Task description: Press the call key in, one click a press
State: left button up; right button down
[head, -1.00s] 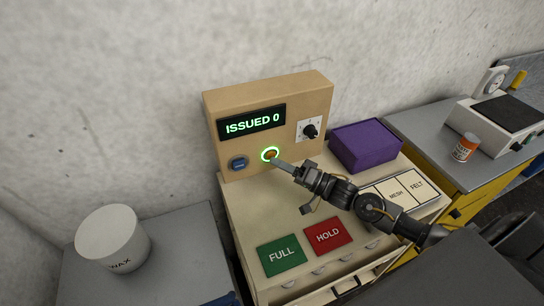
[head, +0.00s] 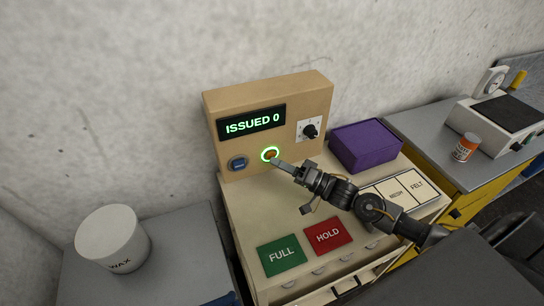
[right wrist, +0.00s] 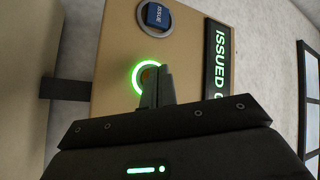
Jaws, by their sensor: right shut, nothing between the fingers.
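A tan control box (head: 290,97) stands against the wall, its dark display (head: 251,121) reading "ISSUED 0" in green. An amber round key (head: 270,154) with a glowing green ring sits low on its face. A blue key (head: 238,163) is to its left; in the right wrist view that blue key (right wrist: 157,15) reads "ISSUE". My right gripper (head: 276,162) is shut and empty, its fingertips at the lower right edge of the amber key. In the right wrist view the fingers partly cover the amber key (right wrist: 147,76). I cannot tell whether they touch it. My left gripper is not in view.
A black dial (head: 310,131) is on the box's right side. A purple box (head: 366,146) lies right of it. Green FULL (head: 282,256) and red HOLD (head: 327,236) plates lie in front. A white WAX tub (head: 113,238) stands left, an orange jar (head: 465,148) right.

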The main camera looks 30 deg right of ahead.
jog(key=shift+w, duration=0.2)
dwell(0.3)
jog(key=shift+w, duration=0.25)
jog(key=shift+s+r, duration=0.1)
jog(key=shift+s+p, duration=0.3)
jog(key=shift+p, duration=0.2)
jog(key=shift+s, duration=0.15)
jog(key=s+p, duration=0.1)
jog(key=s, duration=0.1)
jog(key=s+p, duration=0.2)
jog(key=s, duration=0.1)
jog(key=shift+s+a, duration=0.2)
jog(key=shift+s, duration=0.15)
